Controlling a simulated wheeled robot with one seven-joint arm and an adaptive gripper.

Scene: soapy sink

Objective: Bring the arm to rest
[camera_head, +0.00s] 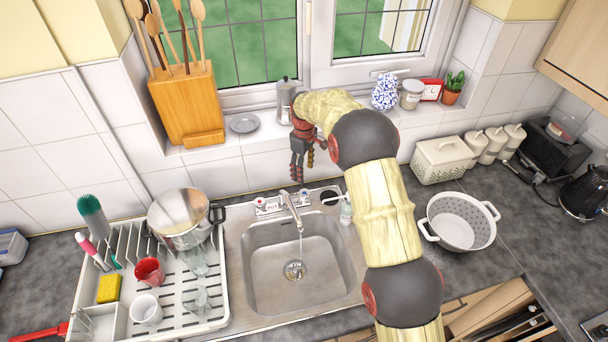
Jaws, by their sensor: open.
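My gripper (301,165) is open and hangs fingers-down in front of the tiled wall, above the back edge of the sink (258,262). Nothing shows between its fingers. My arm rises from the lower right, passes over the right side of the sink and bends left at the window. The arm hides part of the counter right of the sink. The tap (291,207) stands at the back of the sink, below my gripper, and water runs from it into the basin.
A drying rack (215,318) with a pot (182,220), cups and glasses stands left of the sink. A soap bottle (346,211) stands close to my arm. A colander (461,222) stands to the right. A moka pot (286,94) and utensil block (188,105) stand on the sill.

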